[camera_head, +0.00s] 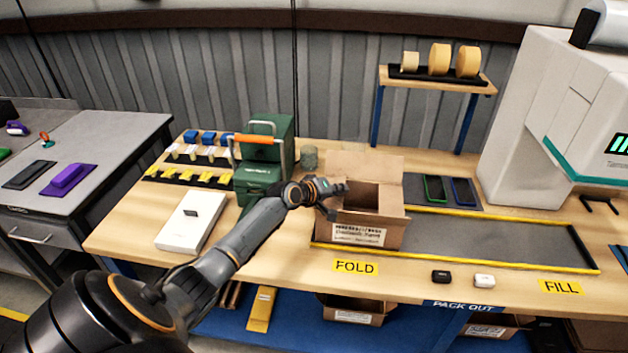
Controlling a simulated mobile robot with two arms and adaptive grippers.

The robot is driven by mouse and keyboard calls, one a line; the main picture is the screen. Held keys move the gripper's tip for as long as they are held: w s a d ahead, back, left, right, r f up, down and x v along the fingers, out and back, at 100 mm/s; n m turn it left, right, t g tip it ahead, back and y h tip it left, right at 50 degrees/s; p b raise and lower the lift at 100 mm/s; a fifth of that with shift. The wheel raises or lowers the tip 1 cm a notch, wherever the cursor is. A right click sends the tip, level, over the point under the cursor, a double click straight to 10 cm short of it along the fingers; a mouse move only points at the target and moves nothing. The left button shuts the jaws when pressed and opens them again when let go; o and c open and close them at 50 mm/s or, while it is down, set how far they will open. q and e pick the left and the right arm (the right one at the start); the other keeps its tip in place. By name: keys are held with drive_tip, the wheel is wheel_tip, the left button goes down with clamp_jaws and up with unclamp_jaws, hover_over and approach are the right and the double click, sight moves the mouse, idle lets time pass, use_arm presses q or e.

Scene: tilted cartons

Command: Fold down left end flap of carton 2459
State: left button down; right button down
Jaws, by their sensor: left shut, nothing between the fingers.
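The open brown carton (390,237) stands upright on the table at the FOLD label, with a printed label on its front face too small to read. Its back flap (372,163) stands up and its inside shows dark. A flap also sticks out at its right end. My left gripper (333,202) is shut and empty at the carton's left end, over its upper left edge. The gripper and wrist cover most of the left end flap, so its angle and any contact cannot be told. My right gripper is out of view.
A green machine (264,165) with an orange handle stands left of the carton, close to my left arm. A white box (191,220) lies farther left. A yellow-edged grey lane (500,238) runs clear to the right. Two phone-like items (435,189) lie behind it.

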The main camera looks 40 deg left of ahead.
use_arm(q)
drive_tip(key=shift+a, duration=0.1)
